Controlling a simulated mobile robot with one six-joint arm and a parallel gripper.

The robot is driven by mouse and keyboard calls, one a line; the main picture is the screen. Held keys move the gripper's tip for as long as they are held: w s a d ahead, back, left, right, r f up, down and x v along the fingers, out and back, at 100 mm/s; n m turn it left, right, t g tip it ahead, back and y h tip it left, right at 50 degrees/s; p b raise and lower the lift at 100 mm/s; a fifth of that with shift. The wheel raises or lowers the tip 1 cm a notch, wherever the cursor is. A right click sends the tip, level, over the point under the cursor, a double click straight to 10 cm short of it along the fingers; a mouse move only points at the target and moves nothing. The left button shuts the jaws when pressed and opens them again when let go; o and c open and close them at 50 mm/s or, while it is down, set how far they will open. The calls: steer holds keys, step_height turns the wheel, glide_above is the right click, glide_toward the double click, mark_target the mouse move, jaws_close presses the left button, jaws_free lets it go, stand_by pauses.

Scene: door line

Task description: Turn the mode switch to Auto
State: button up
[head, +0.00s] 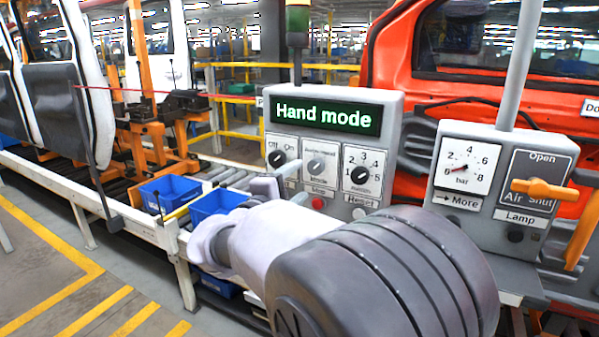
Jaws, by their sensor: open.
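A grey control box (392,117) carries a dark screen (326,117) that reads "Hand mode" in pale green letters. Below it are three dials on white plates: a black Off/On knob (278,158) at the left, a grey knob (316,167) in the middle, and a black numbered selector (361,175) at the right. The middle plate's label is too small to read surely; its knob's pointing is unclear. My gripper (267,188) shows only in part, just below and left of the middle plate. My wrist and forearm hide the rest. No held thing shows.
A red button (318,202) sits under the middle knob. At the right, a second grey box (462,128) has a pressure gauge (466,168) and an orange air lever (543,190). Blue bins (170,193) stand on the conveyor at the left. An orange-red car body is behind.

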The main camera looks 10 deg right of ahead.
mark_target(314, 169)
steer(key=x, duration=0.8)
steer(key=shift+w+d, duration=0.15)
steer(key=shift+w, duration=0.05)
jaws_close()
steer(key=shift+n, duration=0.3)
steer(key=n, duration=0.3)
steer(key=shift+n, duration=0.3)
steer(key=n+p, duration=0.1)
steer(key=n, duration=0.2)
steer(key=shift+n, duration=0.3)
steer(key=n+p, duration=0.2)
steer(key=n, duration=0.2)
steer(key=shift+r+n, duration=0.1)
steer(key=shift+n, duration=0.2)
steer(key=shift+n+p, duration=0.95)
steer(key=shift+n, duration=0.75)
